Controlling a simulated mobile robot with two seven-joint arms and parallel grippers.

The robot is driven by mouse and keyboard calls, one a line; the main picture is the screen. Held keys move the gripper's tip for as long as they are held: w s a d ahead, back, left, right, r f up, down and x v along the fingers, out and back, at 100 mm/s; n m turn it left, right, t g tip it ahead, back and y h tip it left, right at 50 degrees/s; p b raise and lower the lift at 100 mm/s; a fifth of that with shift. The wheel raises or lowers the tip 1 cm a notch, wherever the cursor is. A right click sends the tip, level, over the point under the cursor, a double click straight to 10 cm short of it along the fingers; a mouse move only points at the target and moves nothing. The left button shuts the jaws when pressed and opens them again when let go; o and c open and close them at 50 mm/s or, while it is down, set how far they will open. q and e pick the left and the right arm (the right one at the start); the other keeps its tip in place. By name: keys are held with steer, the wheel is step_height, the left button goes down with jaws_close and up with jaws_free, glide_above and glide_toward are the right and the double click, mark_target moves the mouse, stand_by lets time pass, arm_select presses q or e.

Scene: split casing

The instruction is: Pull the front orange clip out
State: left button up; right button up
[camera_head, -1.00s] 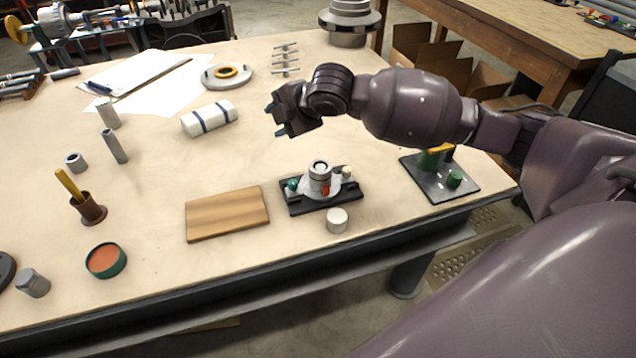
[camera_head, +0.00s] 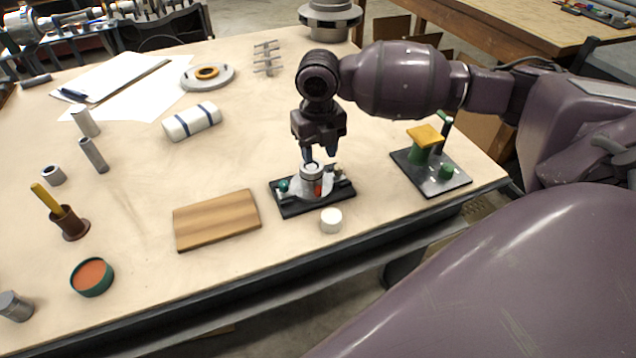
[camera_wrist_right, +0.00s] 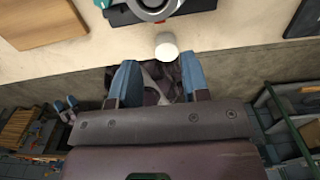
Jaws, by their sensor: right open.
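The split casing (camera_head: 298,186) is a small grey-white body with a round metal top, on a black base plate near the table's front edge. The front orange clip (camera_head: 318,188) shows as a small red-orange piece on its near side. My right gripper (camera_head: 320,153) points down just above and behind the casing, open and empty. In the right wrist view its two blue fingers (camera_wrist_right: 160,78) stand apart with nothing between them. The casing's round part (camera_wrist_right: 152,8) is cut off at the top of that view. My left gripper is not in view.
A white round cap (camera_head: 331,221) stands just in front of the casing. A wooden board (camera_head: 217,220) lies to the left. A dark plate with green posts and a yellow block (camera_head: 425,136) stands to the right. The table left of the arm has free room.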

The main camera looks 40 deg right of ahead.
mark_target(319, 186)
step_height(319, 186, down, 10)
steer(key=shift+f+b, duration=0.15)
steer(key=shift+b, duration=0.6)
jaws_close()
